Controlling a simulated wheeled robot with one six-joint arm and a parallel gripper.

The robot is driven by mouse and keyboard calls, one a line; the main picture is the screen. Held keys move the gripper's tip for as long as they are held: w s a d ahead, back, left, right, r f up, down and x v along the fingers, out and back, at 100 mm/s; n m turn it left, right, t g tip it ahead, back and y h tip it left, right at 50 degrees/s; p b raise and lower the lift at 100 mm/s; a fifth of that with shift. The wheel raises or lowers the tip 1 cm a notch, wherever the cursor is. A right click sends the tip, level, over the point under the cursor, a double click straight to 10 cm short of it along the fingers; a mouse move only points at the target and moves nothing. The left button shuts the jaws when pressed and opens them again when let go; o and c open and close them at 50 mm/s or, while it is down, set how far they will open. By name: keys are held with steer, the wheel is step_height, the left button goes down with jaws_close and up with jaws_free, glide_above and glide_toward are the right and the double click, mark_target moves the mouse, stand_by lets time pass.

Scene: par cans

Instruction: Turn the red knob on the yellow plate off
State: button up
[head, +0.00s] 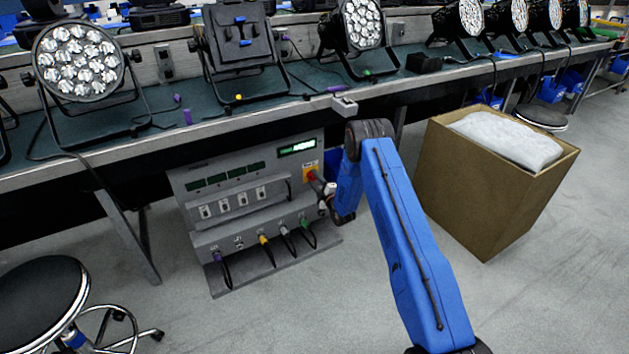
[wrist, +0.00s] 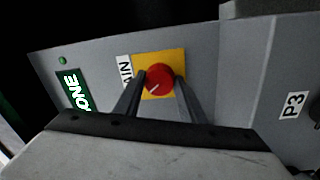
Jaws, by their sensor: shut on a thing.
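The red knob (wrist: 159,80) sits on the yellow plate (wrist: 175,58) in the wrist view, with a pale pointer line on its face running toward the lower left. My gripper (wrist: 160,82) has one finger on each side of the knob and is shut on it. In the head view the yellow plate (head: 310,167) is at the upper right of a grey panel, with red of the knob (head: 311,175) just showing. My gripper (head: 324,188) reaches it from the right and hides part of both.
The grey panel (head: 195,186) stands under a long bench (head: 160,150), with switches and several coloured cables. A lit display (head: 297,146) is beside the plate; it reads "ONE" in part in the wrist view. A cardboard box (head: 480,185) stands right of my arm. A stool (head: 40,300) is at lower left.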

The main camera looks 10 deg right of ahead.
steer(key=shift+n, duration=0.7)
steer(key=o, duration=1)
steer(key=shift+o, duration=0.2)
steer(key=v, duration=1.7)
steer(key=shift+s, duration=0.25)
steer(key=shift+f, duration=0.1)
